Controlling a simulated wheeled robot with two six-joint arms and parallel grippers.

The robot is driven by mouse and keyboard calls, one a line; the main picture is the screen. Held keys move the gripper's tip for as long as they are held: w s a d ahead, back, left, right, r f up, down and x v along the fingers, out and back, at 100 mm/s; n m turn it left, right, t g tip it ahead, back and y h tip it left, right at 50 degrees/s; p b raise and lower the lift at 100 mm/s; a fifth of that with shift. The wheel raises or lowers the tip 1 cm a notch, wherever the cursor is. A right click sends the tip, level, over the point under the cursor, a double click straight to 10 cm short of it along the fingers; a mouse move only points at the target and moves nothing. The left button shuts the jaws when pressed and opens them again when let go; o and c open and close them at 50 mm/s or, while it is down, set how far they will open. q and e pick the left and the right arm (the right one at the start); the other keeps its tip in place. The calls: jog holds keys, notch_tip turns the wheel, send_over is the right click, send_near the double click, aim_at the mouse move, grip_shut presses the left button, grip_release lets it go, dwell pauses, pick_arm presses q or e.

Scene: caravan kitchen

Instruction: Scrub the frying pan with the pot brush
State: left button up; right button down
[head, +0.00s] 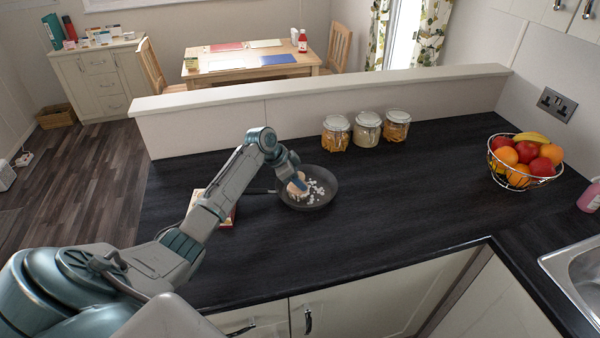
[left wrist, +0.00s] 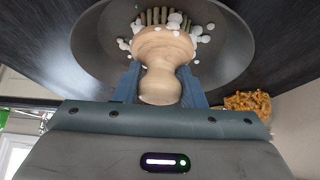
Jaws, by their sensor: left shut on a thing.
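The frying pan (head: 325,183) is dark and round and stands on the black worktop, with its handle pointing left. White foam-like blobs (head: 315,190) lie in it. My left gripper (head: 298,187) is over the left part of the pan and shut on the pot brush (head: 294,189). In the left wrist view the brush (left wrist: 160,75) has a pale wooden knob held between the blue fingers (left wrist: 158,88), and its bristles point into the pan (left wrist: 225,50) among the white blobs. Whether the bristle tips touch the pan is hard to tell. My right gripper is not in view.
A flat box or book (head: 228,215) lies left of the pan, partly behind my arm. Three lidded jars (head: 367,130) stand behind it by the low wall. A wire fruit basket (head: 525,165) and the sink (head: 575,275) are at the right. The worktop between pan and basket is clear.

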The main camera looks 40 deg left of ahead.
pick_arm(q)
jog(key=shift+w+d+b, duration=0.3)
jog(key=shift+w+d, duration=0.65)
jog(key=shift+w, duration=0.2)
notch_tip(320, 180, up, 9)
jog(key=p, duration=0.6)
jog(key=shift+f+p, duration=0.2)
jog(key=shift+p, duration=0.15)
